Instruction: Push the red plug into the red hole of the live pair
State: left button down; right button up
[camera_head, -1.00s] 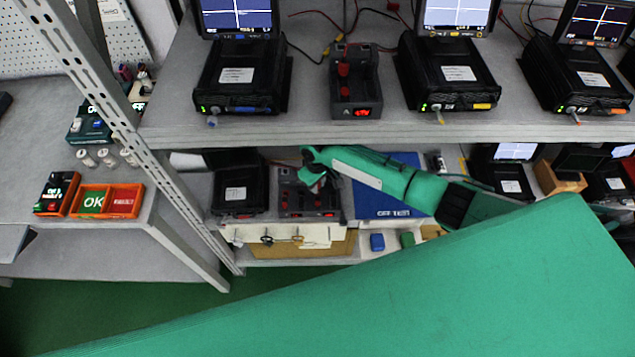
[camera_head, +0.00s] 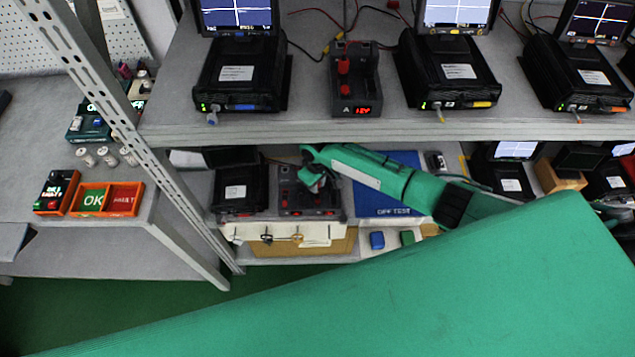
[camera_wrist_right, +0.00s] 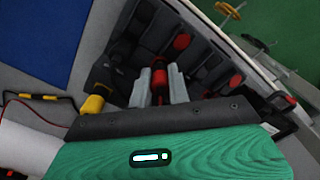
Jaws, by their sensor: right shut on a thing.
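My right gripper (camera_head: 316,182) reaches over a dark socket block (camera_head: 291,207) on the lower shelf. In the right wrist view, its two grey fingers (camera_wrist_right: 164,92) are shut on a red plug (camera_wrist_right: 159,77). The plug's tip points toward the dark block (camera_wrist_right: 211,71). Its front end is partly hidden, so I cannot tell whether it is in a hole. Other red parts, one (camera_wrist_right: 182,41) and another (camera_wrist_right: 235,81), show on the block. The pair's markings are too small to read. My left gripper is not in view.
A black device (camera_head: 240,190) stands left of the block, and a blue panel (camera_head: 385,203) lies to the right. The upper shelf (camera_head: 300,130) overhangs. A yellow and black plug (camera_wrist_right: 94,103) sits near the fingers. A steel upright (camera_head: 130,145) stands at left.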

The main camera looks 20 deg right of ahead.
jog(key=shift+f, duration=0.5)
dwell(0.6)
jog(key=shift+r, duration=0.15)
jog(key=shift+r+p, duration=1.4)
jog(key=shift+p, duration=0.1)
jog(key=shift+f, duration=0.4)
dwell(0.7)
jog(key=shift+f+p, duration=0.15)
jog(key=shift+p, duration=0.4)
dwell(0.4)
jog(key=shift+f+b, duration=0.35)
jog(key=shift+f, duration=0.6)
dwell(1.4)
jog(key=shift+r, duration=0.15)
jog(key=shift+r+p, duration=1.35)
jog(key=shift+p, duration=0.2)
